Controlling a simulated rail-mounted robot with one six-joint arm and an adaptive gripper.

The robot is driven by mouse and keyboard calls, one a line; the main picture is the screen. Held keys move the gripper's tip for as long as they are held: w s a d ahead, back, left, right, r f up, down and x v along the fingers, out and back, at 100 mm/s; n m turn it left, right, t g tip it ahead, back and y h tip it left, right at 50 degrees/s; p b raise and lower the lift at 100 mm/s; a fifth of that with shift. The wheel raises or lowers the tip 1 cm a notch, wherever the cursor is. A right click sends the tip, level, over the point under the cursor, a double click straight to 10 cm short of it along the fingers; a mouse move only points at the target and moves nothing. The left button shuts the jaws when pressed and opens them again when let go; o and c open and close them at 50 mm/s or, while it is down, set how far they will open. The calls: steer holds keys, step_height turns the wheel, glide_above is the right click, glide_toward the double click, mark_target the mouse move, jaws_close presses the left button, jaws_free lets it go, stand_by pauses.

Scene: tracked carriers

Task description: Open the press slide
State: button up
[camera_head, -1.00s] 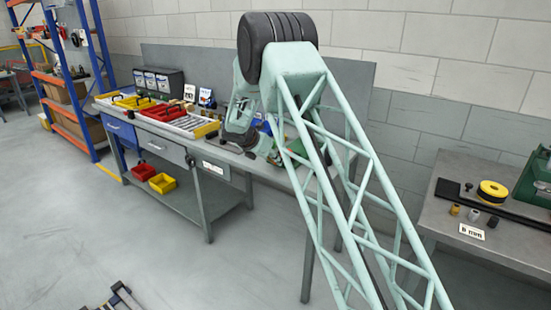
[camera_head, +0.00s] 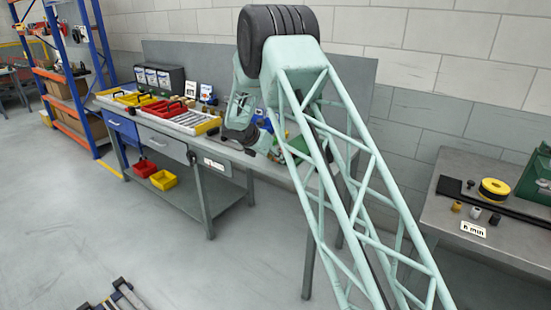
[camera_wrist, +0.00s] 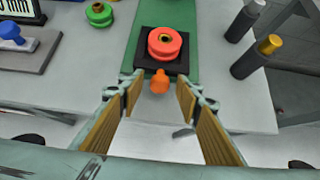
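In the wrist view, a black square plate (camera_wrist: 146,68) sits on a green press bed (camera_wrist: 146,14), with a red ring-shaped part (camera_wrist: 165,45) on it. An orange knob (camera_wrist: 160,82) sticks out from the plate's near edge; the plate and knob look like the press slide. My gripper (camera_wrist: 160,91) is open, one finger on each side of the knob, with gaps visible on both sides. In the head view, my arm hides most of the press and the gripper.
A green spool (camera_wrist: 99,14) and a blue-handled stamp-like tool (camera_wrist: 13,33) lie left of the press. The bench's near edge lies just below the knob. A second bench (camera_head: 440,222) stands at right in the head view.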

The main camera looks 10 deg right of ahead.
steer(key=v, duration=1.1)
steer(key=shift+s+a+r, duration=0.2)
steer(key=shift+s+r, duration=0.05)
steer(key=shift+r, duration=0.05)
steer(key=s+d+r+m+g+y, duration=0.1)
steer(key=s+d+r+m, duration=0.5)
steer(key=s, duration=0.6)
steer(key=s+d+r+m+g+y, duration=0.1)
steer(key=s+d+r+m, duration=0.2)
steer(key=s+r, duration=0.75)
steer(key=s+d+r+m+g, duration=0.1)
steer(key=s+d+r+m, duration=0.4)
steer(key=s, duration=0.8)
steer(key=s+a+m+y, duration=0.2)
steer(key=s+m, duration=0.4)
steer(key=s, duration=1.3)
steer(key=s+a+m+y, duration=0.2)
steer(key=s+m, duration=0.5)
steer(key=s, duration=1.2)
steer(key=shift+s+a+f+t, duration=0.3)
steer(key=shift+a+f, duration=0.05)
steer(key=shift+f, duration=0.05)
